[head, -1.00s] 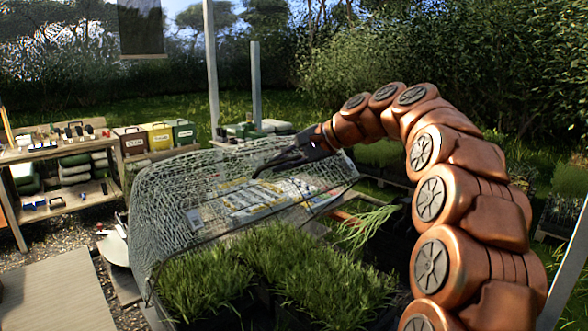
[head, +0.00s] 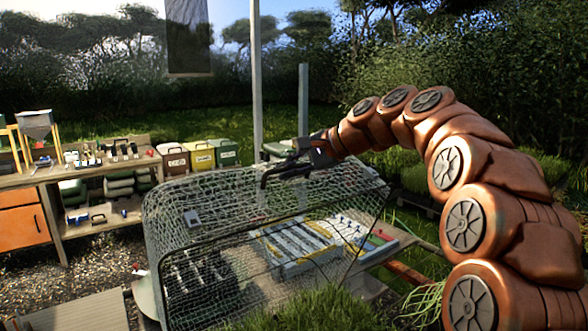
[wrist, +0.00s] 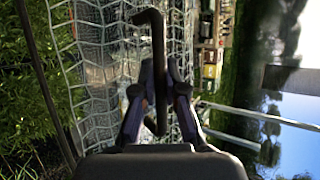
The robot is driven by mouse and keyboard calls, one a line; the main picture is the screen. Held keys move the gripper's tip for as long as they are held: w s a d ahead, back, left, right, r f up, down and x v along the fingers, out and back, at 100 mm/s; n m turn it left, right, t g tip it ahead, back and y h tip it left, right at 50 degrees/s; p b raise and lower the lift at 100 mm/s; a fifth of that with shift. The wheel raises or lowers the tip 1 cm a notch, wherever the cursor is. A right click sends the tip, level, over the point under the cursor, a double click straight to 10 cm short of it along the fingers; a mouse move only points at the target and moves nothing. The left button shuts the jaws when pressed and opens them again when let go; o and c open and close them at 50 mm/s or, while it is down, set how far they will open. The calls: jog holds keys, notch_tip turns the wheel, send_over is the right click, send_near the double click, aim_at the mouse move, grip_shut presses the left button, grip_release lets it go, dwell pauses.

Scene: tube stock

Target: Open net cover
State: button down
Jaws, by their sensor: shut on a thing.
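The net cover (head: 215,215) is a domed grey wire mesh with a dark rim, seen at the middle of the head view. Its mesh also shows in the wrist view (wrist: 90,60). My gripper (head: 289,168) is at the upper edge of the mesh in the head view. It is shut on a dark bent rod (wrist: 153,45) with a hooked end, which also shows in the head view (head: 266,178). The rod's hooked end overlaps the mesh in both views; I cannot tell whether it touches or catches it.
Flat printed packs (head: 295,245) show through and beside the mesh. Grass trays (head: 315,308) stand in front. A wooden bench (head: 100,168) with tools is at the left, with coloured boxes (head: 201,157) behind. A pale post (head: 257,80) rises behind the cover. Gravel lies at the lower left.

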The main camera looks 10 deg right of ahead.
dwell(0.3)
jog(key=c, duration=1.2)
grip_release()
jog(key=v, duration=1.2)
jog(key=shift+a, duration=0.1)
